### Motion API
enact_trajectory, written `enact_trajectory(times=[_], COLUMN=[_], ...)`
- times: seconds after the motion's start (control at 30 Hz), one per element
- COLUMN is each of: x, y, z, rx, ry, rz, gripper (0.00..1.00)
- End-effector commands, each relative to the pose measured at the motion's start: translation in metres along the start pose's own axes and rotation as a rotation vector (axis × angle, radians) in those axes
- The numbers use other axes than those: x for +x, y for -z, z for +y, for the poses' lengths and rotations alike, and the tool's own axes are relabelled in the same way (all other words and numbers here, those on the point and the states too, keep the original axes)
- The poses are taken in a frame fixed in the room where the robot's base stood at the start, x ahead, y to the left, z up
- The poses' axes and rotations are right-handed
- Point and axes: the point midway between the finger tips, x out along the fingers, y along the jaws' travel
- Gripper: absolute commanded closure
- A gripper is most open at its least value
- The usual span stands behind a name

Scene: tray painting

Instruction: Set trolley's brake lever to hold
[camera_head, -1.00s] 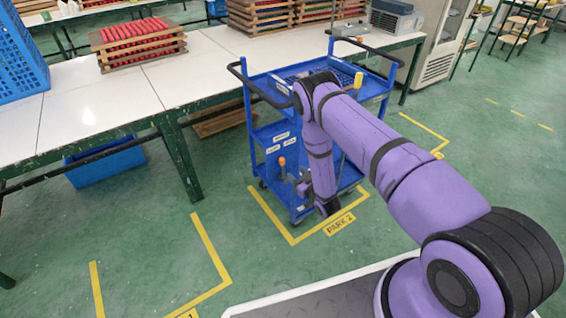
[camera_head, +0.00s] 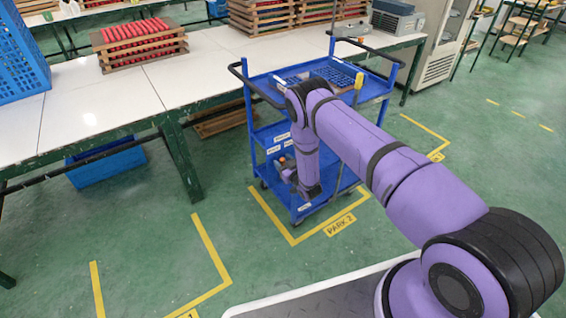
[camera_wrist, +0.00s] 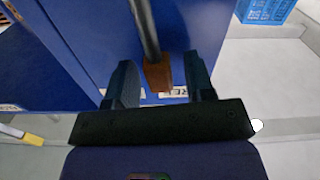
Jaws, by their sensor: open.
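The blue trolley (camera_head: 262,86) stands in the marked bay beside the long table. Its brake lever shows in the wrist view as a grey rod (camera_wrist: 146,28) ending in an orange-brown knob (camera_wrist: 157,76). My gripper (camera_wrist: 160,64) is open, with one finger on each side of the knob. I cannot tell whether either finger touches it. A white label (camera_wrist: 180,92) behind the right finger is partly hidden, and its word is cut off. In the head view the orange knob (camera_head: 282,160) is a small spot beside my gripper, below small white labels (camera_head: 283,137).
The white-topped table (camera_head: 110,90) runs along the trolley's left and back. A blue bin (camera_head: 108,164) lies under it. Yellow floor lines and a PARK 2 sign (camera_head: 341,225) edge the trolley's bay. Green floor in front is clear.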

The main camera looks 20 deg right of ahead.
Motion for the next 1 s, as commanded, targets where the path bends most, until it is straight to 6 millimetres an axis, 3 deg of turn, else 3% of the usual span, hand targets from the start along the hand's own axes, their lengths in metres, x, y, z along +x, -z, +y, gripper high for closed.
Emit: enact_trajectory(times=[0.27, 0.5, 1.0], x=[0.002, 0.001, 0.001], y=[0.0, 0.0, -0.001], z=[0.0, 0.0, 0.015], rx=[0.0, 0.0, 0.113], ry=[0.0, 0.0, -0.004], rz=[0.0, 0.0, 0.0], gripper=[0.51, 1.0, 1.0])
